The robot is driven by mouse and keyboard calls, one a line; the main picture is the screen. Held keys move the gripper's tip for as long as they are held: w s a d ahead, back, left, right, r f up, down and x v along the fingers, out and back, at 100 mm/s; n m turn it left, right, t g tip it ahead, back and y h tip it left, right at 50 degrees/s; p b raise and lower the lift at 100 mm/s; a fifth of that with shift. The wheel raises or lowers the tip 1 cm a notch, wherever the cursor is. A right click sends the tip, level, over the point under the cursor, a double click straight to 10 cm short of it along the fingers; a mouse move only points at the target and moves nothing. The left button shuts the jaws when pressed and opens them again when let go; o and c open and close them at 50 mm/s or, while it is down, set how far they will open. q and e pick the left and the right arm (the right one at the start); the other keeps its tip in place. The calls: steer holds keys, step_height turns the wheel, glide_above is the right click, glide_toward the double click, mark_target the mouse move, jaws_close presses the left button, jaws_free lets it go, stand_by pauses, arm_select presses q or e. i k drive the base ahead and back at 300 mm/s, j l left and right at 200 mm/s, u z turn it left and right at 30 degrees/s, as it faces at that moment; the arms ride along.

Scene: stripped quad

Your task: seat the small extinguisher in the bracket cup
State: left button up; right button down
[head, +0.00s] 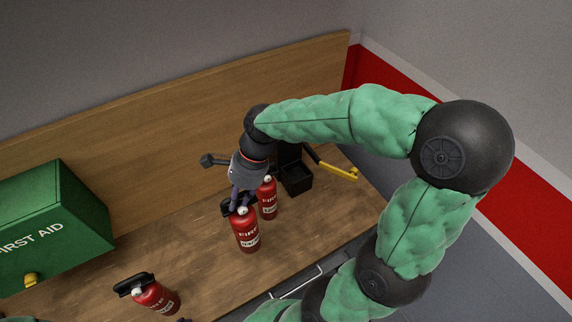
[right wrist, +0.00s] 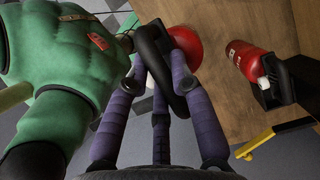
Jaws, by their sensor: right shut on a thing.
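My right gripper (head: 237,201) comes down over a red extinguisher (head: 246,232) with a black top. In the right wrist view its purple fingers (right wrist: 160,100) close around the black handle over the red body (right wrist: 186,46). I cannot tell whether this extinguisher touches the bench. Another red extinguisher (head: 268,199), smaller-looking, stands just behind it, beside the black bracket cup (head: 297,180). It also shows in the right wrist view (right wrist: 243,60). The cup looks empty, its inside dark. My left gripper is out of view.
A third red extinguisher (head: 158,298) is at the front left of the wooden bench (head: 195,255). A green first aid box (head: 55,225) stands at the left. A yellow bar (head: 335,168) lies by the cup. A wooden backboard (head: 170,130) runs behind.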

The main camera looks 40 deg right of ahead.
mark_target(297, 176)
steer(key=k+j, duration=0.75)
steer(key=k, duration=0.1)
